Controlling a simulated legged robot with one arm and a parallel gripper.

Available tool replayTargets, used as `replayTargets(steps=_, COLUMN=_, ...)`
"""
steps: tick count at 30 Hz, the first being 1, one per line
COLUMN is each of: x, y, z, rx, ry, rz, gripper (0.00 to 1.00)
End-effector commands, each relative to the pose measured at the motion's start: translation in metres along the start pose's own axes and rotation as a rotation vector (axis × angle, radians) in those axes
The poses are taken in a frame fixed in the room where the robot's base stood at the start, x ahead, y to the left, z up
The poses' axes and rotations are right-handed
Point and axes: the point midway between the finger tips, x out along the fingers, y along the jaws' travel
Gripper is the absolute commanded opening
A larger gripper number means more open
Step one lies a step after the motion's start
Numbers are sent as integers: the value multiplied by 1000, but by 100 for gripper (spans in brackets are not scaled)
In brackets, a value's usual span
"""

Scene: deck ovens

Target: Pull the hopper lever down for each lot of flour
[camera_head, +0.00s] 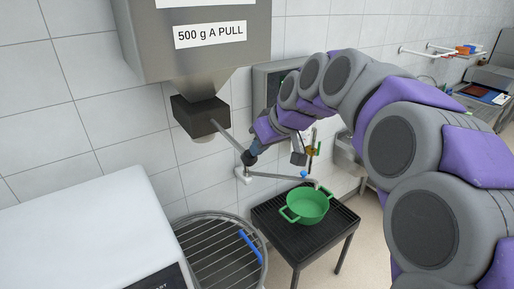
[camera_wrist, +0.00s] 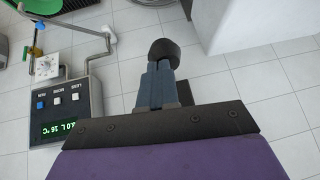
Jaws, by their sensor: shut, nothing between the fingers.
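The steel hopper (camera_head: 205,35) hangs on the wall at upper left, labelled "500 g A PULL". A black block (camera_head: 201,116) sits at its outlet. The lever (camera_head: 232,143) slopes down and right from this block to a dark knob (camera_head: 248,158). My gripper (camera_head: 255,149) is at the knob end, fingers shut with nothing between them. In the wrist view the black knob (camera_wrist: 163,50) is right at the tips of my shut fingers (camera_wrist: 156,78); I cannot tell whether they touch. The green pot (camera_head: 307,206) stands below right; its inside looks empty.
The pot stands on a black slatted stand (camera_head: 263,222). A jointed wall pipe (camera_head: 280,177) reaches over it. A control box with LESS, MORE and RUN buttons (camera_wrist: 65,110) is near my gripper. A round wire-topped bin (camera_head: 205,258) and white appliance (camera_head: 80,240) stand at lower left.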

Motion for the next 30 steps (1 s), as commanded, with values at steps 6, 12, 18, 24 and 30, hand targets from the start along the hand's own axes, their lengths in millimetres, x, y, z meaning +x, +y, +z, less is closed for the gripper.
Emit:
replayTargets(steps=6, x=36, y=3, z=29, rx=-19, ry=144, rz=-6, gripper=0)
replayTargets(steps=12, x=63, y=6, z=44, rx=-36, ry=275, rz=-6, gripper=0)
replayTargets(steps=18, x=84, y=10, z=51, rx=-48, ry=379, rz=-2, gripper=0)
replayTargets(steps=24, x=98, y=11, z=55, rx=-57, ry=444, rz=-2, gripper=0)
replayTargets(steps=30, x=104, y=12, z=56, rx=-64, ry=474, rz=-2, gripper=0)
